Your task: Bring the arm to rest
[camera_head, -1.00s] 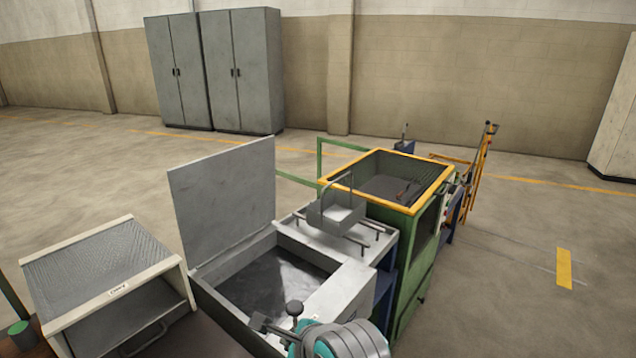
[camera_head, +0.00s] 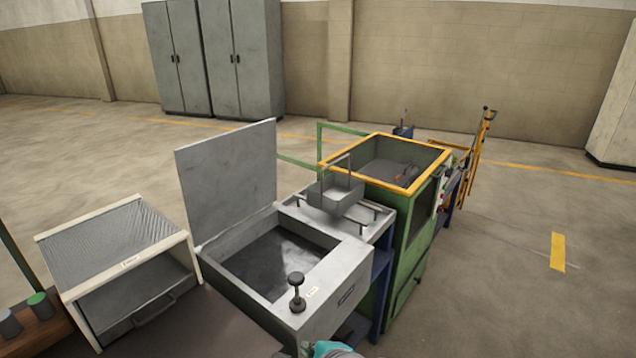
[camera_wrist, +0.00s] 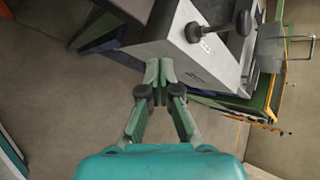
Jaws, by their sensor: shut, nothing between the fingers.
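My gripper (camera_wrist: 160,72) shows in the wrist view with its two green fingers together at the tips and nothing between them. It points toward the grey side wall of the open tank, apart from the wall as far as I can tell. In the head view only a teal part of my arm shows at the bottom edge, and the fingers are out of sight there. The grey tank (camera_head: 340,290) has its lid (camera_head: 228,180) raised and a dark knob (camera_head: 297,290) on its front rim.
A small metal basket (camera_head: 335,195) stands on the rack behind the tank. A green cabinet with a yellow rim (camera_head: 410,235) stands beyond it. A cream box with a mesh top (camera_head: 115,250) is at left. Open floor (camera_head: 500,300) lies at right.

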